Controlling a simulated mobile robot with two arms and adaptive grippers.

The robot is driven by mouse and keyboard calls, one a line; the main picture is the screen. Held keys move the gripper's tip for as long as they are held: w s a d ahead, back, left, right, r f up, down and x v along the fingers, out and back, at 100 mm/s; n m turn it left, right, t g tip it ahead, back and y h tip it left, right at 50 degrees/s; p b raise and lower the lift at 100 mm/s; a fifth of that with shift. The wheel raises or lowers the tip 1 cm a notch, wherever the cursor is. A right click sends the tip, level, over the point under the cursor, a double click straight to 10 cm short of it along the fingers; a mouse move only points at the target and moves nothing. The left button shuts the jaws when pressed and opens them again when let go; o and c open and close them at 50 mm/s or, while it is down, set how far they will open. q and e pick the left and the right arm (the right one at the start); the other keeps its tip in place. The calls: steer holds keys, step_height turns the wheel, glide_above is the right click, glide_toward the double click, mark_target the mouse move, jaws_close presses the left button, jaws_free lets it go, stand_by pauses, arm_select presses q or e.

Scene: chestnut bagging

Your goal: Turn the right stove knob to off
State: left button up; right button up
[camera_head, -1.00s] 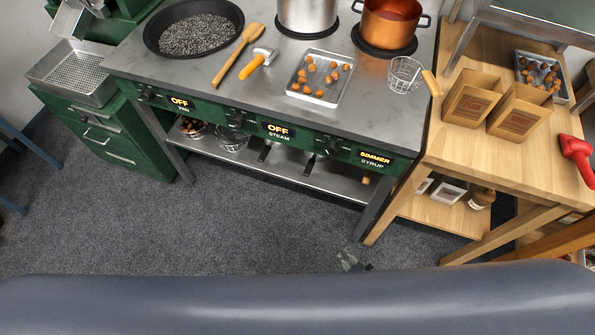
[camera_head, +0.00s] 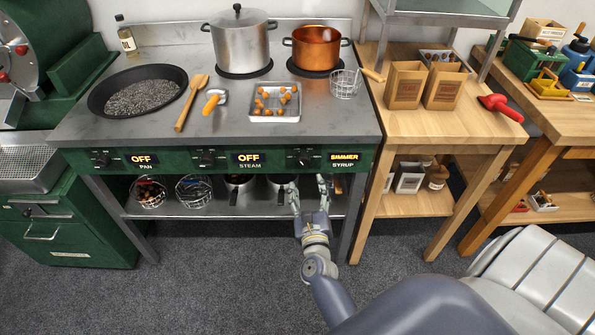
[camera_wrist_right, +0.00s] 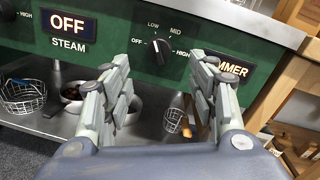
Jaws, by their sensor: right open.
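The right stove knob (camera_head: 305,159), black, sits on the green front panel beside the lit display (camera_head: 343,157) reading SIMMER, labelled SYRUP. In the right wrist view the knob (camera_wrist_right: 160,48) has OFF, LOW, MID and HIGH marks around it; its pointer is near the top, toward LOW. My right gripper (camera_head: 309,185) is open and empty just below the knob. In the right wrist view its fingers (camera_wrist_right: 166,85) stand apart, with the knob beyond and between them, not touched. The copper pot (camera_head: 316,50) stands on the right burner. My left gripper is out of view.
The other displays (camera_head: 141,159) and (camera_head: 248,158) read OFF. A shelf (camera_head: 220,207) below the panel holds wire baskets and pots. A tray of chestnuts (camera_head: 275,117) lies on the stovetop. A wooden table (camera_head: 440,130) with paper bags stands at the right.

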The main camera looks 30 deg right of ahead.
mark_target(304, 165)
steer(key=b+x, duration=0.1)
steer(key=x, duration=0.8)
steer(key=shift+w+d, duration=0.1)
steer(key=shift+w, duration=0.1)
steer(key=c, duration=1.1)
